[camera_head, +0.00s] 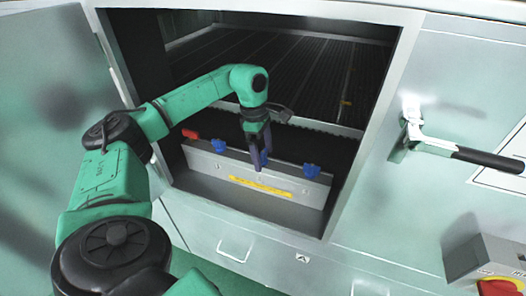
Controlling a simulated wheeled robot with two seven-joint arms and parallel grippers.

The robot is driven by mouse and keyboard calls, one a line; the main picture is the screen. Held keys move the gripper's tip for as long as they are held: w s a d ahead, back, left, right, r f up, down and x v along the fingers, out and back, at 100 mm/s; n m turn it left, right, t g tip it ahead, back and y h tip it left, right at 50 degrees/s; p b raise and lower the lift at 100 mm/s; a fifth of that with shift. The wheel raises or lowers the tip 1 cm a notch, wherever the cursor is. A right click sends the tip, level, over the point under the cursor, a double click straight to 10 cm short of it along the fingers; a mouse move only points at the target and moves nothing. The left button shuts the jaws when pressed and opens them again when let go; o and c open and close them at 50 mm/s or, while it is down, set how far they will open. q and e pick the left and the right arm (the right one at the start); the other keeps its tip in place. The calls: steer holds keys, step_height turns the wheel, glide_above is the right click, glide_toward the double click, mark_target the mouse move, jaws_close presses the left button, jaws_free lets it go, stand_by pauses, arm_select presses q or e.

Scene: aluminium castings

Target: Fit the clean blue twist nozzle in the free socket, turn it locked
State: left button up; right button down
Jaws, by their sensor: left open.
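A grey bar (210,165) with a yellow strip (260,187) runs across the front of the cabinet opening. One blue nozzle (218,146) sits on its top edge to the left of my gripper. Another blue nozzle (311,170) sits on it to the right. My left gripper (260,164) points down at the bar's top edge between these two, with its dark bluish fingers apart. Whether anything stands between or behind the fingers is too small to tell. Sockets cannot be made out clearly, nor which nozzle is clean. My right gripper is not in view.
The cabinet opening has a pale frame (380,125) close around my arm. A red piece (190,133) sits at the bar's left end. A dark ribbed floor (290,70) lies behind. A lever handle (460,150) sticks out at right, above a grey switch box (485,255).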

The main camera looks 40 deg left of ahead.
arm_select(q)
steer(key=c, duration=1.4)
steer(key=m+p, duration=0.1)
steer(key=m, duration=0.2)
steer(key=shift+r+g, duration=0.2)
steer(key=shift+g, duration=0.1)
steer(key=shift+c, duration=0.2)
steer(key=shift+m+p, duration=0.55)
steer(key=shift+m, duration=0.95)
steer(key=shift+f, duration=0.2)
